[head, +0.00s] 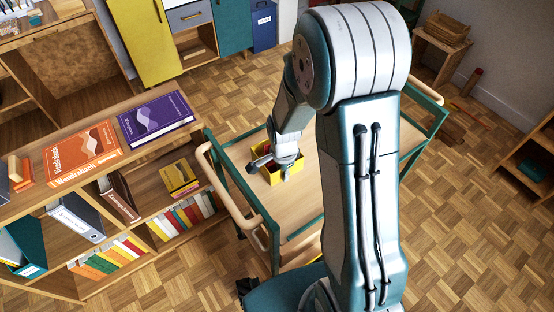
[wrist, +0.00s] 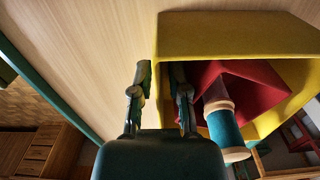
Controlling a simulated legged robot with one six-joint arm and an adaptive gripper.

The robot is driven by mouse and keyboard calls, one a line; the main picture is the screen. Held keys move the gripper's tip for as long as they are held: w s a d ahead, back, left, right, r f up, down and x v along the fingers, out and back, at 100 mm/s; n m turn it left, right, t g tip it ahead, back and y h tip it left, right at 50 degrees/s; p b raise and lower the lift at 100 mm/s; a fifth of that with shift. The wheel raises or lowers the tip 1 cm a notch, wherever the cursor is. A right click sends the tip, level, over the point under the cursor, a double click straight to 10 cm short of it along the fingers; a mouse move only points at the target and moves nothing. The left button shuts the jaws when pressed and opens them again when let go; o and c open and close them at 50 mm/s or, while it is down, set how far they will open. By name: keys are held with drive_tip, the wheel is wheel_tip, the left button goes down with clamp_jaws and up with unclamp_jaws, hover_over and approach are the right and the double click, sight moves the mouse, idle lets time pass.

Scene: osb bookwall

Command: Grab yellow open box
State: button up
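The yellow open box (head: 275,180) stands on the wooden top of a teal-framed cart, partly hidden by my gripper in the head view. In the wrist view the yellow box (wrist: 230,35) fills the upper right, with its open side in view. Inside it are a dark red block-like thing (wrist: 245,90) and a teal spool with pale ends (wrist: 224,128). My gripper (wrist: 160,72) has its fingers apart, one outside the box's near wall and one inside it. A narrow gap shows between the outer finger and the wall.
The cart (head: 308,190) has wooden handles and a raised teal frame. A bookshelf (head: 75,125) with books and binders stands to its left. Cabinets (head: 145,40) stand behind. Parquet floor is open to the right.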

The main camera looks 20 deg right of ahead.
drive_tip(key=shift+f, duration=0.2)
clamp_jaws()
drive_tip(key=shift+r, duration=0.1)
